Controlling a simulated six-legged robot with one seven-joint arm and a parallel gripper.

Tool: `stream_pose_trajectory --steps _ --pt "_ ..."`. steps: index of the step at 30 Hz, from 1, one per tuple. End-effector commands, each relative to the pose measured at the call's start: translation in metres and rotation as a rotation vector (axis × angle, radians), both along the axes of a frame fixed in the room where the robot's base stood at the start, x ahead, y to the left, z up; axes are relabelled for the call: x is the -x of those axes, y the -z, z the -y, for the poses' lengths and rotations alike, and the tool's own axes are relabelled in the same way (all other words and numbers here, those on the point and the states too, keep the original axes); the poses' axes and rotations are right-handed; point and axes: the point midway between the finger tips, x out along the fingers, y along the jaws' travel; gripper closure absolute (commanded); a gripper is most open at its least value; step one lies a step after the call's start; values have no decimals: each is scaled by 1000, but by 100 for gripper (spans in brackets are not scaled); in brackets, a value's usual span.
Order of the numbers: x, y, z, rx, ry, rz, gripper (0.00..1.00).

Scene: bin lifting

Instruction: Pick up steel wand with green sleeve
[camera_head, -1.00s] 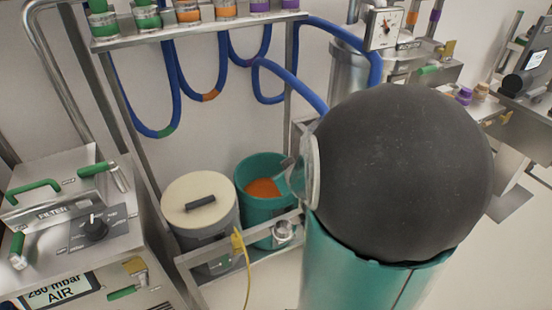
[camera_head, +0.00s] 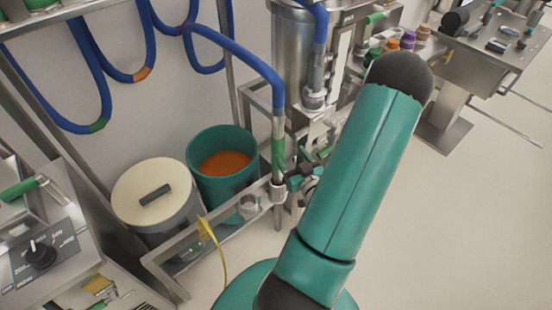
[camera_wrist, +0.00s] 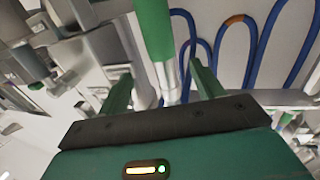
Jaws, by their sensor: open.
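The steel wand with a green sleeve (camera_head: 278,152) stands nearly upright at the end of a blue hose, beside the teal bucket. Its lower end is at a round holder on the metal rail. My gripper (camera_head: 298,172) is just right of the sleeve, partly hidden by my arm. In the wrist view, my gripper (camera_wrist: 162,80) is open with its two green fingers spread. The wand's green sleeve (camera_wrist: 154,30) and steel part show in line with the gap between the fingers. I cannot tell how far in the wand is or whether a finger touches it.
The teal bucket (camera_head: 198,184) holds orange powder. A grey drum with a cream lid (camera_head: 136,200) stands left of it. The metal rail (camera_head: 222,226) runs in front of both. A steel vessel (camera_head: 297,60) stands behind the wand.

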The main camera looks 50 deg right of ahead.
Motion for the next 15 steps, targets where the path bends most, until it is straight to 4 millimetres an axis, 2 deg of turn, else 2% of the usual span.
stream_pose_trajectory --steps 7,15 --pt "-40 0 23 2 0 -2 33" --pt "-63 0 34 0 0 -1 33"
